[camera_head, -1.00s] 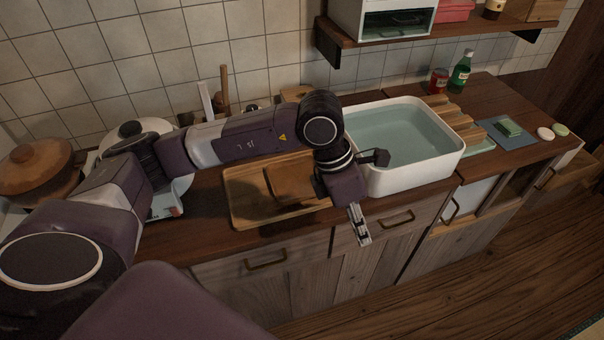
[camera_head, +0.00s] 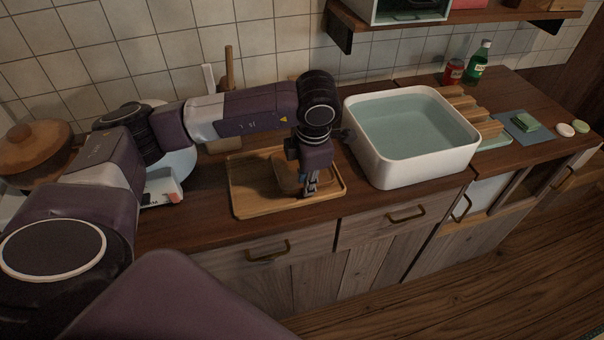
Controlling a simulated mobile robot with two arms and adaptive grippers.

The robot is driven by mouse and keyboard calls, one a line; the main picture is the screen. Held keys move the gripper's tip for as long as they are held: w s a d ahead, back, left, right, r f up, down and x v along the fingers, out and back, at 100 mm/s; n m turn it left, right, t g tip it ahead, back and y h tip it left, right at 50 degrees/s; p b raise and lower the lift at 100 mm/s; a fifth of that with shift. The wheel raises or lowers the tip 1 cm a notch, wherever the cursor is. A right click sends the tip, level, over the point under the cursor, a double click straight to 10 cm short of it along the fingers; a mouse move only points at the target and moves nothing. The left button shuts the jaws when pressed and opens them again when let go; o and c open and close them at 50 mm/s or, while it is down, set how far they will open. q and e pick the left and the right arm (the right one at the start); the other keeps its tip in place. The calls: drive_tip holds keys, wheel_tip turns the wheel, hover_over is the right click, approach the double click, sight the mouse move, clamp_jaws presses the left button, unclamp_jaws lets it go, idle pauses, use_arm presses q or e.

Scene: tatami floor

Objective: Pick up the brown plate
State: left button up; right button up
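The brown plate (camera_head: 285,175) is a small squarish dish lying in a wooden tray (camera_head: 243,203) on the counter, left of the sink. My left gripper (camera_head: 310,190) points down over the right part of the tray, at the plate's right edge. The gripper and wrist hide part of the plate. Whether the fingers touch the plate, and how far apart they are, is too small to tell. My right gripper is not in view.
A white sink basin (camera_head: 463,153) with water stands close to the right of the tray. A ribbed wooden rack (camera_head: 470,112), bottles (camera_head: 478,62) and a sponge (camera_head: 525,122) are farther right. A lidded brown pot (camera_head: 38,148) and a white scale (camera_head: 160,187) are at left.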

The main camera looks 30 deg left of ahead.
use_arm(q)
drive_tip(key=shift+f, duration=0.2)
clamp_jaws()
idle(0.3)
